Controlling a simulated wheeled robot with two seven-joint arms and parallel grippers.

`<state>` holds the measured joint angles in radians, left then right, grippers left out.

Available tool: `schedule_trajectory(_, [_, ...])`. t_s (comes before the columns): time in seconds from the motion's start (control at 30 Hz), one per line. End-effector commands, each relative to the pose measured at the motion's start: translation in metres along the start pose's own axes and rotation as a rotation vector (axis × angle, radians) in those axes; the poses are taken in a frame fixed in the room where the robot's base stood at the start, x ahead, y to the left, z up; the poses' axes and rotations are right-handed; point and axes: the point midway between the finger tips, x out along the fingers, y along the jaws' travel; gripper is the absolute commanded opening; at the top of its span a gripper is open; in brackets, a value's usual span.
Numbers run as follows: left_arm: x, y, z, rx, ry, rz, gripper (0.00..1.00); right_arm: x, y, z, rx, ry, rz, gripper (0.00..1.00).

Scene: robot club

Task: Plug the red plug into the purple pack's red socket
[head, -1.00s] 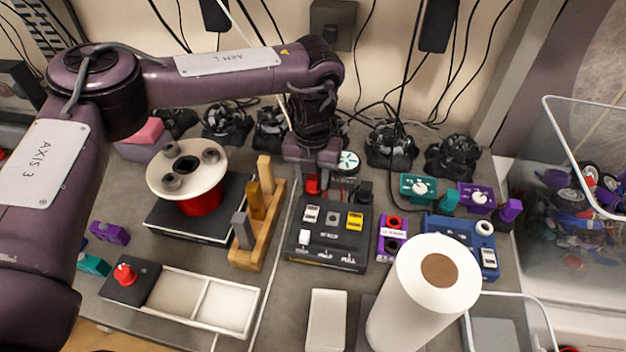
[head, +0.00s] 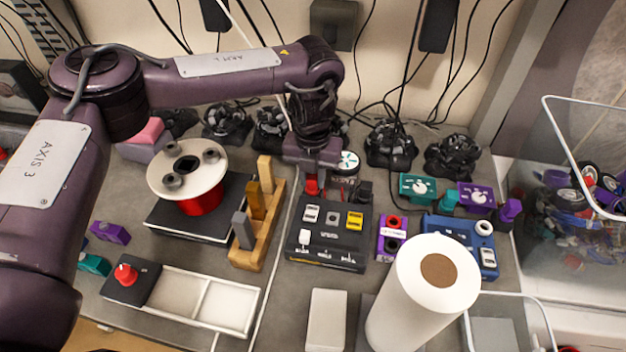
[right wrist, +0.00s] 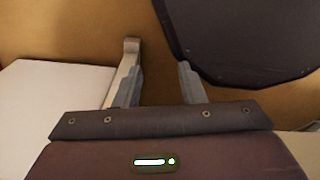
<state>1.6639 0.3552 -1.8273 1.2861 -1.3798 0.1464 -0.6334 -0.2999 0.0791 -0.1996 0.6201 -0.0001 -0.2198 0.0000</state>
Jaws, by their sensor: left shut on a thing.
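The red plug (head: 312,185) is in my left gripper (head: 312,174), whose jaws are shut on it just behind the black switch box. The fingertips are mostly hidden under the wrist. The purple pack (head: 383,236) lies on the bench to the right of the black box. Its red socket (head: 394,222) is at its back end and faces up, and a darker socket shows nearer the front. The plug is apart from the pack, to its left and farther back. In the right wrist view my right gripper (right wrist: 158,76) is open and empty.
A black switch box (head: 330,262) stands between the plug and the pack's left side. A blue pack (head: 455,232) is right of the purple pack. A white paper roll (head: 412,305) stands tall in front. A wooden rack (head: 247,258) and a spool (head: 190,165) are left.

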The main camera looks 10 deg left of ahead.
Motion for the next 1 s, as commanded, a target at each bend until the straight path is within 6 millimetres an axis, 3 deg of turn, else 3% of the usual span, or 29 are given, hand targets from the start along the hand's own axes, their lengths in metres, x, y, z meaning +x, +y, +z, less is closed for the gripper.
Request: schedule_trajectory(1.0, [-0.018, 0.000, 0.000, 0.000, 0.000, 0.000, 0.02, -0.015, 0.001, -0.001, -0.001, 0.000, 0.001, 0.36])
